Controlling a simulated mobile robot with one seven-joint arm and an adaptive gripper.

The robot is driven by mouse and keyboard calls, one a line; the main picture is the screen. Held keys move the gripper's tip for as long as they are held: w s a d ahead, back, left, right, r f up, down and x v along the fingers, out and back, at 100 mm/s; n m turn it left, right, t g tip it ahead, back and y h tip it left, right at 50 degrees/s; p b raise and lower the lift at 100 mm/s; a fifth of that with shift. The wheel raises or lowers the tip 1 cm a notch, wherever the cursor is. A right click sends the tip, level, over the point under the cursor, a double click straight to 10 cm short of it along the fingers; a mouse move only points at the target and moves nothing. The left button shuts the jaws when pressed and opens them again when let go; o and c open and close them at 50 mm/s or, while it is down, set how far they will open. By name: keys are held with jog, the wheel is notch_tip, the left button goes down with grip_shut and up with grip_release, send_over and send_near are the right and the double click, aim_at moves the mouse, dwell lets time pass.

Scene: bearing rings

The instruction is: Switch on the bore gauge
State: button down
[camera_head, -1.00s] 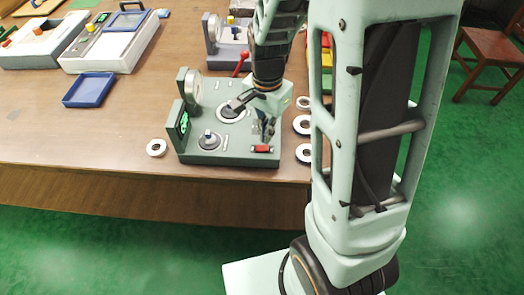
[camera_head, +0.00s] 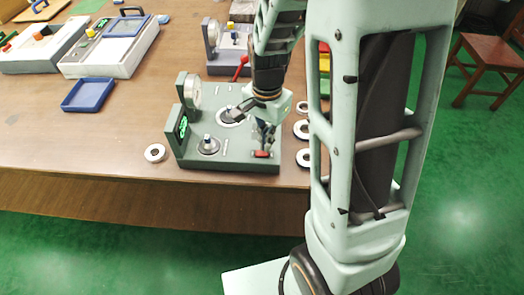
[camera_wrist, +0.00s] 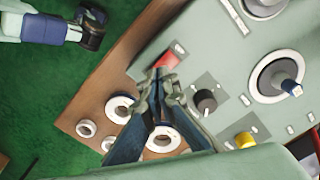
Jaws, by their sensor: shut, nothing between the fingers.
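The bore gauge is a dark green bench unit (camera_head: 225,159) near the table's front edge. Its upright display (camera_head: 183,127) at the left shows lit green marks, too small to read. A red switch (camera_head: 262,154) sits at its front right corner and also shows in the wrist view (camera_wrist: 168,61). My gripper (camera_head: 264,147) is shut and empty, pointing down at the red switch. In the wrist view its fingertips (camera_wrist: 161,76) overlap the switch's near edge; I cannot tell whether they touch it.
A black knob (camera_wrist: 206,100) and a yellow knob (camera_wrist: 244,140) stand near my fingers. White rings (camera_head: 302,129) lie right of the gauge, and one ring (camera_head: 155,153) lies left. A blue tray (camera_head: 88,95) and a grey unit (camera_head: 228,66) stand farther back.

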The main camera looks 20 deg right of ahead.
jog(key=shift+f+b, duration=0.85)
jog(key=shift+f, duration=0.3)
dwell(0.9)
jog(key=shift+r, duration=0.15)
notch_tip(320, 180, up, 7)
jog(key=p, duration=0.6)
dwell(0.5)
